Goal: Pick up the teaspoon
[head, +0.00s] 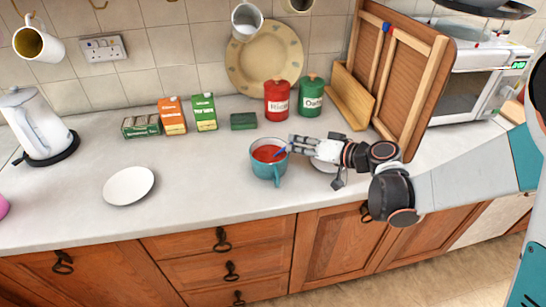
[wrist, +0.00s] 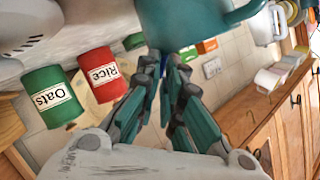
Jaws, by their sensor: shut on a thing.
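The teaspoon (head: 280,152) shows only as a small blue piece at my fingertips, over the right side of the teal mug. In the wrist view a bit of blue, likely the teaspoon (wrist: 163,66), sits between the fingertips; the rest is hidden. The mug (head: 268,170) stands upright on the counter with red liquid in it; it also shows at the top of the wrist view (wrist: 190,22). My gripper (head: 289,148) reaches in from the right, shut on the teaspoon beside the mug's rim.
A white saucer (head: 324,166) is partly hidden under my gripper. Red (head: 277,101) and green (head: 311,97) canisters stand behind it. A wooden rack (head: 400,80) stands at the right. A white plate (head: 129,186) lies left, with bare counter between it and the mug.

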